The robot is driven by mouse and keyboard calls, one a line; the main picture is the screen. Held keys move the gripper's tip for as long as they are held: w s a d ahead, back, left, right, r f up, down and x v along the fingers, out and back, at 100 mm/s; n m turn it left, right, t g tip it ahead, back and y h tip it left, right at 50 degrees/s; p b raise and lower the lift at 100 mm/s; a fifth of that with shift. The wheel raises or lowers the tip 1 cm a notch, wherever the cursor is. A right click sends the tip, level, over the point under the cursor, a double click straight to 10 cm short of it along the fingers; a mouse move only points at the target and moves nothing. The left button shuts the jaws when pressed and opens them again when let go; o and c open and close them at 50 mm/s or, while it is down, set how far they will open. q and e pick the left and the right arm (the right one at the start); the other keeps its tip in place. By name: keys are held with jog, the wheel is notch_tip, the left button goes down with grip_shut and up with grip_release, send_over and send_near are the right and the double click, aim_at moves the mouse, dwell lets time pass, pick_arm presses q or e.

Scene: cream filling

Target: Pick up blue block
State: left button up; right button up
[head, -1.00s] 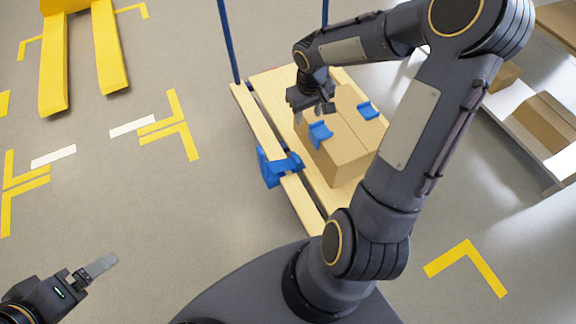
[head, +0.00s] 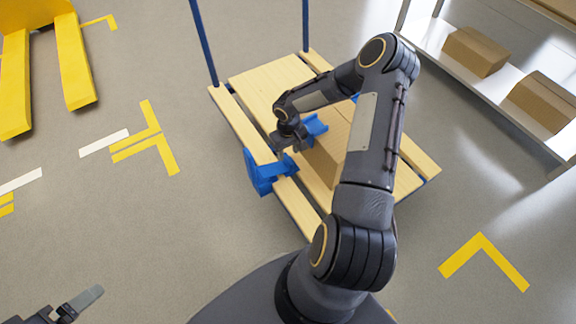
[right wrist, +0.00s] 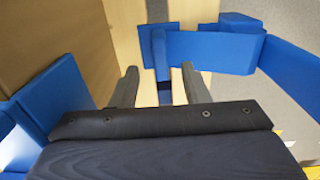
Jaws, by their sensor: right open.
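A blue block (head: 262,172) sits at the left edge of the wooden cart, with a part reaching inward over the boards. My right gripper (head: 284,150) is just above that inward part in the head view. In the right wrist view the gripper (right wrist: 159,72) is open, and a narrow upright part of the blue block (right wrist: 210,50) shows between and beyond its fingers. I cannot tell whether they touch. Another blue piece (head: 316,126) is by the cardboard box, just behind the gripper. My left gripper (head: 80,304) is at the lower left, far from the cart; its opening is unclear.
The wooden cart (head: 250,82) has blue upright posts. A cardboard box (head: 325,160) stands on it, partly hidden by my right arm. A shelf (head: 500,95) with boxes is at the right. A yellow pallet jack (head: 75,70) is at the upper left. Floor left of the cart is clear.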

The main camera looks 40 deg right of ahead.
aim_at(288, 158)
notch_tip(288, 158, down, 5)
jog(key=shift+f+b, duration=0.1)
jog(key=shift+b, duration=0.7)
grip_shut()
